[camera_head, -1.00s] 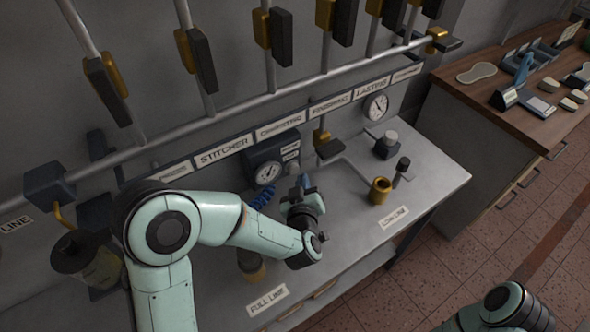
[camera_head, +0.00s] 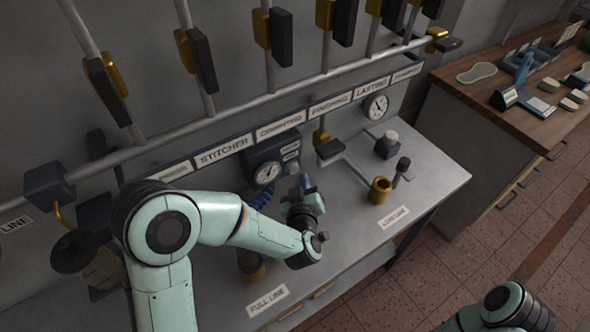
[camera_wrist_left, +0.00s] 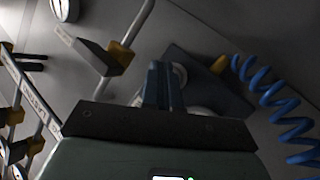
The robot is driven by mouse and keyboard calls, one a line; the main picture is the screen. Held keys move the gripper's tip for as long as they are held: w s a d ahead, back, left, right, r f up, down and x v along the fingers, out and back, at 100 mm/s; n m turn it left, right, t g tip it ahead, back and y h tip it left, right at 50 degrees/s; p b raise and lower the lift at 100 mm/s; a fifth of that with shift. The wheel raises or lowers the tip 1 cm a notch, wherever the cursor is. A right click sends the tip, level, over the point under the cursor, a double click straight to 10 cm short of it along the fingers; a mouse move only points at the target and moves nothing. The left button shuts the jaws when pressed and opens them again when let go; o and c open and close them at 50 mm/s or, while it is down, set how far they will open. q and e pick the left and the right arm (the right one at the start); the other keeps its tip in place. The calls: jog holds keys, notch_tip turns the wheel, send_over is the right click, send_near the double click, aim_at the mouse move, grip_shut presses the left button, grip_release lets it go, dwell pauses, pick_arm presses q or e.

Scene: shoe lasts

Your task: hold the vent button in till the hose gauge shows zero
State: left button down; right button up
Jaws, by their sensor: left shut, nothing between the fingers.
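The hose gauge (camera_head: 267,173) is a round white dial on a dark blue box against the wall. Its needle is too small to read. A blue coiled hose (camera_wrist_left: 275,95) hangs beside the box in the left wrist view. My left gripper (camera_head: 306,182) is just right of the gauge box, its fingers shut with nothing between them. In the left wrist view its fingers (camera_wrist_left: 161,84) overlap the dark box and partly cover a round pale part. I cannot make out the vent button, nor whether the fingertips touch anything. My right gripper is out of view.
A pipe with several black-and-brass valve levers runs above the grey bench (camera_head: 440,165). A brass cup (camera_head: 380,190) and a dark knob fitting (camera_head: 387,146) stand to the right. A second wall gauge (camera_head: 376,106) is behind. A wooden cabinet (camera_head: 480,75) stands further right.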

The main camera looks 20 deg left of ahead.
pick_arm(q)
jog(key=shift+w+a, duration=0.1)
jog(key=shift+w+a, duration=0.15)
jog(key=shift+a, duration=0.05)
jog(key=shift+w+a, duration=0.35)
jog(key=shift+a, duration=0.15)
dwell(1.8)
jog(key=shift+d, duration=0.1)
dwell(2.0)
jog(key=shift+s+d+b, duration=0.5)
jog(key=shift+d, duration=0.05)
jog(key=shift+s+d, duration=0.1)
jog(key=shift+d, duration=0.05)
jog(key=shift+s+d+b, duration=0.3)
jog(key=shift+s+d, duration=0.5)
jog(key=shift+d, duration=0.2)
jog(key=shift+s+d+b, duration=0.25)
jog(key=shift+s+d, duration=0.5)
jog(key=shift+d, duration=0.25)
